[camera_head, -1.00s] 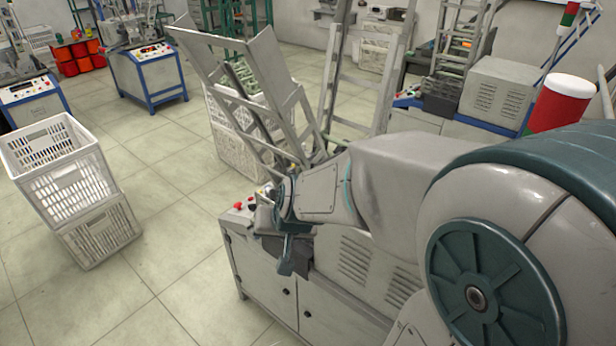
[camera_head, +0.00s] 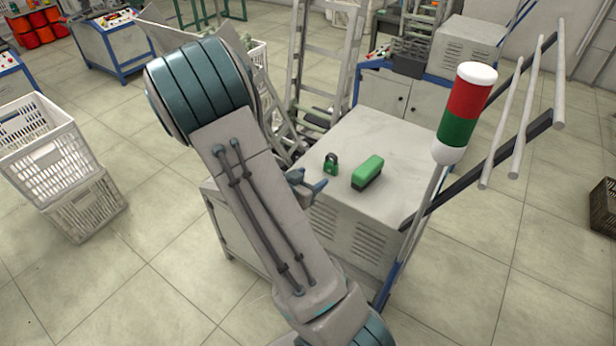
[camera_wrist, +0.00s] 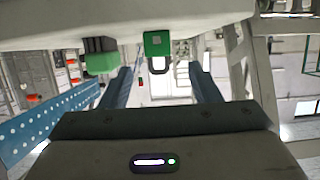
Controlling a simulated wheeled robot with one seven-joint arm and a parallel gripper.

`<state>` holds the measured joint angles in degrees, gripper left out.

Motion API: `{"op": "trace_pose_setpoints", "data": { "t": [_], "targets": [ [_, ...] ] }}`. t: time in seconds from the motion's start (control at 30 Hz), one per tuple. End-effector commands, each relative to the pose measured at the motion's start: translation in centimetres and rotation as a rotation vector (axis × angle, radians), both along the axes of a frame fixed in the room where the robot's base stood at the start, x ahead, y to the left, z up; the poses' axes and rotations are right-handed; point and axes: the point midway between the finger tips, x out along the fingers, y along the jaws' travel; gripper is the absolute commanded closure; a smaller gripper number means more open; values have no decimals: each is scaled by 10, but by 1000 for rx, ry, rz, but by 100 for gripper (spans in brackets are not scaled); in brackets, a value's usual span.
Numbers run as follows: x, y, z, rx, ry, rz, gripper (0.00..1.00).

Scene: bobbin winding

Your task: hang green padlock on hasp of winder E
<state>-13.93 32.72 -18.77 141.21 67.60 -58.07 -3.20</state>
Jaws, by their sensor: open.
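The green padlock (camera_head: 331,163) stands on the light grey top of a machine cabinet (camera_head: 385,135), its dark shackle up. The wrist view also shows the padlock (camera_wrist: 157,45), between and beyond my fingers, apart from them. My gripper (camera_head: 314,187) is open and empty, just in front of the cabinet top's near left edge, short of the padlock. Its two blue fingers (camera_wrist: 165,82) stand apart in the wrist view. I cannot make out a hasp or a letter E on any winder; my arm hides part of this machine's front.
A green block with a dark underside (camera_head: 367,171) lies right of the padlock, and in the wrist view (camera_wrist: 100,55) near the left finger. A red, green and white signal lamp (camera_head: 467,112) and bars rise at right. White crates (camera_head: 62,170) stand at left on open floor.

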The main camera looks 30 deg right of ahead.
Motion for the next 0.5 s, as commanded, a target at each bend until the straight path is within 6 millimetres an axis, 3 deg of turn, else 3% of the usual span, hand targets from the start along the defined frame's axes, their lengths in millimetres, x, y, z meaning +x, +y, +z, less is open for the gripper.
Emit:
{"op": "trace_pose_setpoints", "data": {
  "t": [0.5],
  "targets": [
    [21,-53,-25,3,0,-3,44]
  ]
}}
